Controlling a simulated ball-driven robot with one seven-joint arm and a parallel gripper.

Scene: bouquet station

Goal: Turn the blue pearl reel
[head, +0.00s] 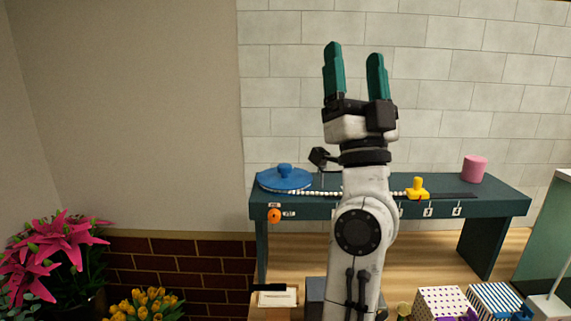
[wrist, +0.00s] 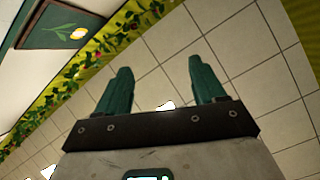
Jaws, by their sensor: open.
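The blue pearl reel (head: 285,179) is a flat blue disc with a small knob on top. It lies at the left end of the dark teal bench (head: 380,205) in the head view. A string of white pearls (head: 330,193) runs from it to the right, passes behind my arm and leads toward a yellow slider (head: 418,189). My gripper (head: 355,68) points up, well above the bench and to the right of the reel. Its green fingers are apart with nothing between them. The wrist view also shows the open fingers (wrist: 164,82), but not the reel.
An orange knob (head: 274,216) is on the bench's front below the reel. A pink cylinder (head: 474,168) stands at the bench's right end. Pink flowers (head: 60,245) and yellow tulips (head: 148,304) are at lower left. Patterned boxes (head: 443,302) are at lower right.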

